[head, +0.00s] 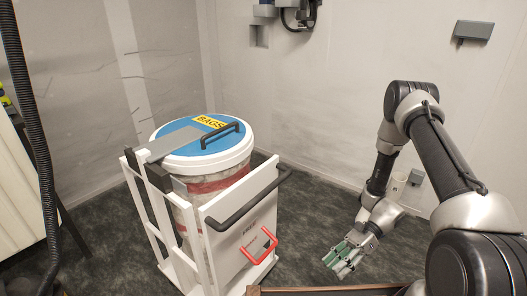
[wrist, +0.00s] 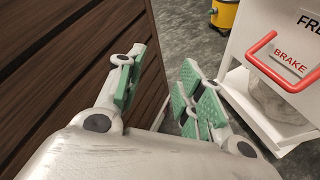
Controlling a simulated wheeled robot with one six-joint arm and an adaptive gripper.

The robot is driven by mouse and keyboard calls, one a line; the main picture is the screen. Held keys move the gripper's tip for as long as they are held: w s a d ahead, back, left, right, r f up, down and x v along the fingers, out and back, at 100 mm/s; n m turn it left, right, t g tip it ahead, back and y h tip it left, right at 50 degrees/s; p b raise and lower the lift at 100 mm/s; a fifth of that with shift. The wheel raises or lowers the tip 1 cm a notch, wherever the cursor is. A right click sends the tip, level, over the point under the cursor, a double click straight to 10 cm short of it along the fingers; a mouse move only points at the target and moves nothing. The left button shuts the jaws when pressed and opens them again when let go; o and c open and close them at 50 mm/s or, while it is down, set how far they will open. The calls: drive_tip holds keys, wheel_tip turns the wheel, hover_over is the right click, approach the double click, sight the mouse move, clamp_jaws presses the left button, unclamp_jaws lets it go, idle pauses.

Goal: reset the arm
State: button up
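My arm (head: 440,150) shows at the right of the head view. It rises, bends at the elbow and hangs down toward the floor. My gripper (head: 345,258) is at its end, low, to the right of the white cart and apart from it. In the wrist view my gripper (wrist: 160,85) has its green-padded fingers spread with a clear gap. Nothing is between them.
The white cart (head: 235,235) holds a bin with a blue lid (head: 195,140); its red brake handle (head: 262,247) faces my gripper. Dark wooden slats (wrist: 60,60) stand close left of the fingers in the wrist view. A yellow object (wrist: 224,14) is beyond. Dark floor lies between.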

drive_tip(key=d+r+n+h, duration=0.3)
drive_tip(key=d+r+n, duration=0.15)
drive_tip(key=r, duration=0.35)
drive_tip(key=d+r+n+h, duration=0.25)
drive_tip(key=r+n, duration=0.25)
drive_tip(key=r, duration=0.3)
drive_tip(key=s+d+r+n+t+h, duration=0.2)
drive_tip(key=s+r+t, duration=0.1)
drive_tip(key=r, duration=0.6)
drive_tip(key=s+d+r+n+t+h, duration=0.2)
drive_tip(key=r+n+t, duration=0.1)
drive_tip(key=r, duration=0.7)
drive_tip(key=s+d+r+n+t+h, duration=0.2)
drive_tip(key=r+t, duration=0.3)
drive_tip(key=r, duration=0.4)
drive_tip(key=shift+s+d+r+n, duration=0.35)
drive_tip(key=shift+s+d, duration=0.1)
drive_tip(key=shift+s, duration=0.4)
drive_tip(key=shift+c, duration=0.2)
